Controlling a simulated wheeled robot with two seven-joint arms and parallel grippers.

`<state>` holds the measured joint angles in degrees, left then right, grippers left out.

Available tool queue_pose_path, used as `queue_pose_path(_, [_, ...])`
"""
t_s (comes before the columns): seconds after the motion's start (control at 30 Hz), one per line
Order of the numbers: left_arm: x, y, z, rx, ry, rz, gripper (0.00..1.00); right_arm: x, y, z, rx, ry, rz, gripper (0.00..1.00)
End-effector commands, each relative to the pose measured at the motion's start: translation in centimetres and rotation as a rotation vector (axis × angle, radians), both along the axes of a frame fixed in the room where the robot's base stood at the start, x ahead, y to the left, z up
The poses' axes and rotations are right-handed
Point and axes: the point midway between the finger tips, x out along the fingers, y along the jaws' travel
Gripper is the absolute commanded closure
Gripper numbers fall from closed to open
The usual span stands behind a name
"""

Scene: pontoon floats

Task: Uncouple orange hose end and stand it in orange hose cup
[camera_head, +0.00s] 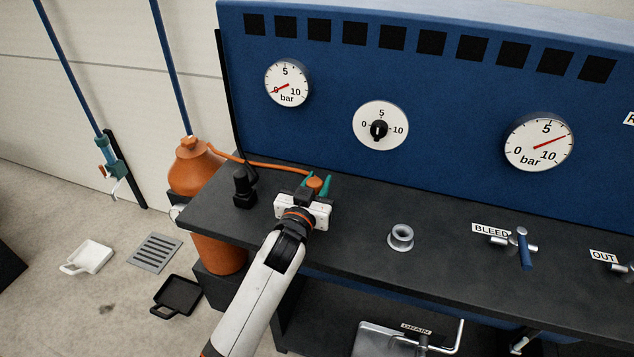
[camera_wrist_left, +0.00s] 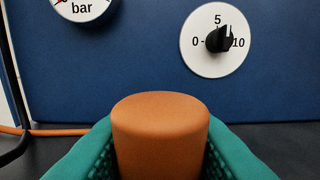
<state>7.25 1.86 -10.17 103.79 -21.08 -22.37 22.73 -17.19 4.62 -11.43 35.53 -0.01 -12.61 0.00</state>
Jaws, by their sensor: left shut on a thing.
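The orange hose end (camera_head: 314,183) is at the bench top, near the blue panel. In the left wrist view it is a thick orange cylinder (camera_wrist_left: 160,135) standing upright between two green fingers. My left gripper (camera_head: 319,186) is shut on it. The orange hose (camera_head: 262,163) runs from the orange tank to the hose end. A grey, open-topped cup (camera_head: 401,237) stands on the bench to the right of the gripper; I see no orange mark on it. Whether the hose end is still coupled underneath is hidden by the gripper. My right gripper is not in view.
The black bench (camera_head: 450,232) is clear between gripper and cup. A black fitting (camera_head: 243,189) with a cable stands left of the gripper. A BLEED valve (camera_head: 522,248) is at the right. Gauges and a knob (camera_head: 380,130) are on the back panel. The orange tank (camera_head: 196,169) stands left.

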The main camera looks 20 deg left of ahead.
Motion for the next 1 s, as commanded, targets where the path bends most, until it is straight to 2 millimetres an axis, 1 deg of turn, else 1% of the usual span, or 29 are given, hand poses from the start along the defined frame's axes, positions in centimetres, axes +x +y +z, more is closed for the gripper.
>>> queue_pose_path(0.97, [0.0, 0.0, -2.5, -0.001, -0.001, 0.0, 0.95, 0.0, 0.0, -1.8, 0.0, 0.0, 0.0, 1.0])
queue_pose_path(1.0, [0.0, 0.0, -2.4, 0.0, -0.001, 0.0, 0.67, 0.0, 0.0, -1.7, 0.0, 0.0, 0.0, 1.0])
